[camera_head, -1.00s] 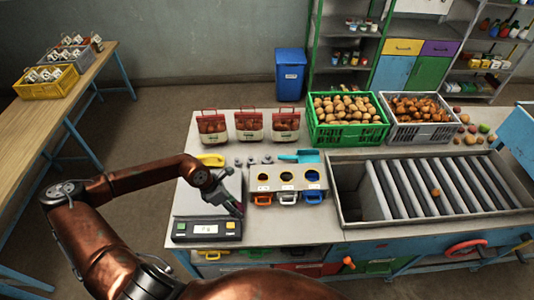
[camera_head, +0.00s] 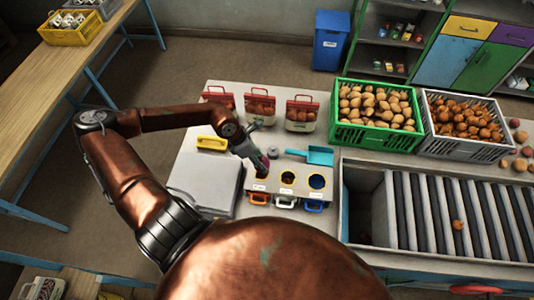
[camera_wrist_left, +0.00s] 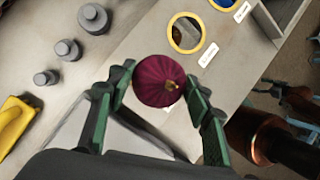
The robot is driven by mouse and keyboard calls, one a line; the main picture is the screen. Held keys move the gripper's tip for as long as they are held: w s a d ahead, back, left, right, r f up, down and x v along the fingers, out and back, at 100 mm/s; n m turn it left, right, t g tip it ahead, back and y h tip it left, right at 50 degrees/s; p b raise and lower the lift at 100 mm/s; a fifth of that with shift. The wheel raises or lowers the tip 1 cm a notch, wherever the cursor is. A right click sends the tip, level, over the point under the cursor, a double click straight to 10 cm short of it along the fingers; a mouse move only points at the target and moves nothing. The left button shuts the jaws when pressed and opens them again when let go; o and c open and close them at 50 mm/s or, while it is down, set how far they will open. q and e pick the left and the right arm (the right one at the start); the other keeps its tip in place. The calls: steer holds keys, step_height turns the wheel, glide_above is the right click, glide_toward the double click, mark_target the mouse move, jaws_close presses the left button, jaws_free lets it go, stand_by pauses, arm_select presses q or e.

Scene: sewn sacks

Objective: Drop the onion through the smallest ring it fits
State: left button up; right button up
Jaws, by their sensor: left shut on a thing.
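My left gripper (camera_head: 259,165) is over the left end of the ring box (camera_head: 275,166). In the left wrist view its two green-padded fingers (camera_wrist_left: 159,85) are shut on a round purple-red onion (camera_wrist_left: 155,80), one on each side. The middle ring (camera_wrist_left: 173,40) has a yellow rim and shows clear of the onion; it also shows in the head view (camera_head: 287,178). The right ring (camera_head: 317,182) has a blue rim. The left ring is mostly hidden by the gripper and onion. Whether the onion touches it, I cannot tell. My right gripper is not in view.
Grey weights (camera_wrist_left: 67,50) and a yellow-handled tool (camera_head: 212,143) lie beside the box. A turquoise scoop (camera_head: 320,155) is behind it. A scale plate (camera_head: 203,184) is at left. Red-topped sacks (camera_head: 301,114), a green potato crate (camera_head: 345,135) and a grey onion crate (camera_head: 470,147) stand behind.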

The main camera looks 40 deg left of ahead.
arm_select(q)
steer(key=shift+s+f+b, duration=0.3)
steer(key=shift+s+f, duration=0.05)
steer(key=shift+s, duration=0.25)
steer(key=shift+s+f+b, duration=0.25)
steer(key=shift+s+f, duration=0.1)
steer(key=shift+s, duration=0.25)
steer(key=shift+w+f+b, duration=0.4)
steer(key=shift+w+f, duration=0.5)
steer(key=shift+f, duration=0.3)
step_height(320, 180, down, 2)
steer(key=shift+s+f+b, duration=0.1)
steer(key=shift+b, duration=0.5)
steer(key=o, duration=1.3)
steer(key=shift+s, duration=0.1)
steer(key=v, duration=1.2)
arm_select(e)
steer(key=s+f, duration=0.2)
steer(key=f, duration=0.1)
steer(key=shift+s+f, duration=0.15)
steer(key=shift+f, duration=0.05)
